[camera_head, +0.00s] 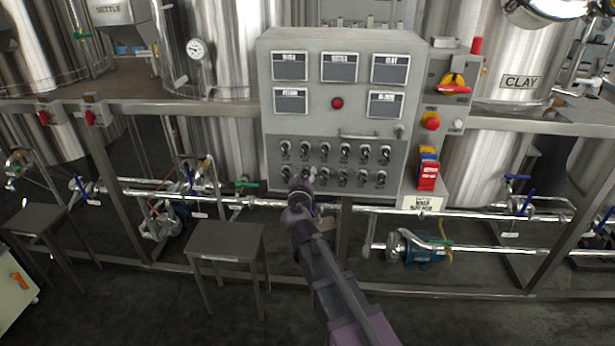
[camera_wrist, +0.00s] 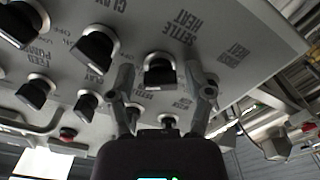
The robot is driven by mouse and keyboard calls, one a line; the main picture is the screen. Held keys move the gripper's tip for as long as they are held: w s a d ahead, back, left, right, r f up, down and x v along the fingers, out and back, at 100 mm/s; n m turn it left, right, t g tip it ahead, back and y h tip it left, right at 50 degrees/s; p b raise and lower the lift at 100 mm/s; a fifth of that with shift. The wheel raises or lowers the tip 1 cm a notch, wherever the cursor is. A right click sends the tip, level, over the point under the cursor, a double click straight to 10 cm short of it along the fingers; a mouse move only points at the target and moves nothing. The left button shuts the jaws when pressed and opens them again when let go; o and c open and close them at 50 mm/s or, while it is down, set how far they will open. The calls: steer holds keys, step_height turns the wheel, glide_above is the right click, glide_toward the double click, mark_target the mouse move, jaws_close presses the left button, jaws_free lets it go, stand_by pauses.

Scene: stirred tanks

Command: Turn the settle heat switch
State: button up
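The grey control panel (camera_head: 335,75) carries two rows of black rotary switches. In the wrist view the label "SETTLE HEAT" (camera_wrist: 185,28) is printed next to a black switch knob (camera_wrist: 160,71) with a pale collar. My gripper (camera_wrist: 161,82) is open, with one finger on each side of this knob. Small gaps seem to show between fingers and knob; I cannot tell whether they touch. In the head view my gripper (camera_head: 301,184) is at the lower switch row, left of the middle, and hides part of the switches there.
Neighbouring knobs (camera_wrist: 95,47) sit close on the left in the wrist view. A panel handle (camera_head: 360,135) is above the switch rows. A red-and-yellow rotary switch (camera_head: 453,84) is on the box at the right. A stool (camera_head: 226,240) stands at the lower left. Pipes run below the panel.

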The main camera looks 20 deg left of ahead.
jaws_close()
steer(key=shift+d, duration=0.15)
